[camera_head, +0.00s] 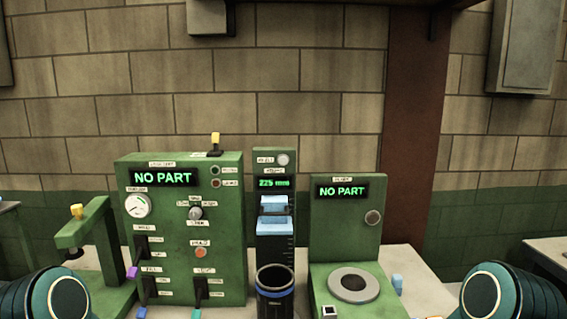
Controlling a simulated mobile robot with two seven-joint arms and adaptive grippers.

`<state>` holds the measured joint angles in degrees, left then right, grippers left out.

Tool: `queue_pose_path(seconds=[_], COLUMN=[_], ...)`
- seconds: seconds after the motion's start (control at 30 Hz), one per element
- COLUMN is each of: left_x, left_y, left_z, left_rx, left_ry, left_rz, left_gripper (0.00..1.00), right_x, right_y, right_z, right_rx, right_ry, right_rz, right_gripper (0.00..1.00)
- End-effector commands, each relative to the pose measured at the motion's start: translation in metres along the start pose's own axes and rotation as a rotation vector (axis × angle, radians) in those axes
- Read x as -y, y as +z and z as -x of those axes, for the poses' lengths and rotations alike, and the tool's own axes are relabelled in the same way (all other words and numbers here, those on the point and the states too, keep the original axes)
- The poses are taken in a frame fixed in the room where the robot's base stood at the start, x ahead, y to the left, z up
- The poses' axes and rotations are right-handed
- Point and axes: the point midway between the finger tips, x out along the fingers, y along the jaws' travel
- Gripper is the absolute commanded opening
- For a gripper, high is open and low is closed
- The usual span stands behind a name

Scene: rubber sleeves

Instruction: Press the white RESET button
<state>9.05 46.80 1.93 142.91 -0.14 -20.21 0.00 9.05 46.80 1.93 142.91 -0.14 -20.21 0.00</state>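A round whitish button (283,159) sits at the top of the narrow green middle panel, with a small label to its left that is too small to read surely. It is the button that best fits the white RESET button. Below it a green display reads 225 and a unit. Parts of my arms show at the lower left and lower right corners, far from the panel. Neither gripper is in view.
The left green machine (230,285) carries a gauge, knob, orange-red button (201,252) and levers; its display reads NO PART. A dark cup (275,306) with a blue band stands before the middle panel. The right machine (326,246) has a grey ring (353,285).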

Motion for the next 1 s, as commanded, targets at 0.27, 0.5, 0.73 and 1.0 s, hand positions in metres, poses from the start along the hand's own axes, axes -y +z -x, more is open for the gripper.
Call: queue_pose_path(seconds=[0.27,0.5,0.73,1.0], left_x=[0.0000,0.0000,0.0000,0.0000], left_y=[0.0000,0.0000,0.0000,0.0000], left_z=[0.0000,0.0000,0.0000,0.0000], left_rx=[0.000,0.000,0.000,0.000], left_ry=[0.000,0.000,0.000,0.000], left_rz=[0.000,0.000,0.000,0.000], left_gripper=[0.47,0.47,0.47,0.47], right_x=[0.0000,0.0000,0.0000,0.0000], right_y=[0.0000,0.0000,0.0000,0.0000], right_z=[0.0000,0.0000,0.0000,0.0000], right_rx=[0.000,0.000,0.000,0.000], right_ry=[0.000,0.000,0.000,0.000], right_rz=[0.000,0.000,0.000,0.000], right_gripper=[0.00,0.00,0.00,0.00])
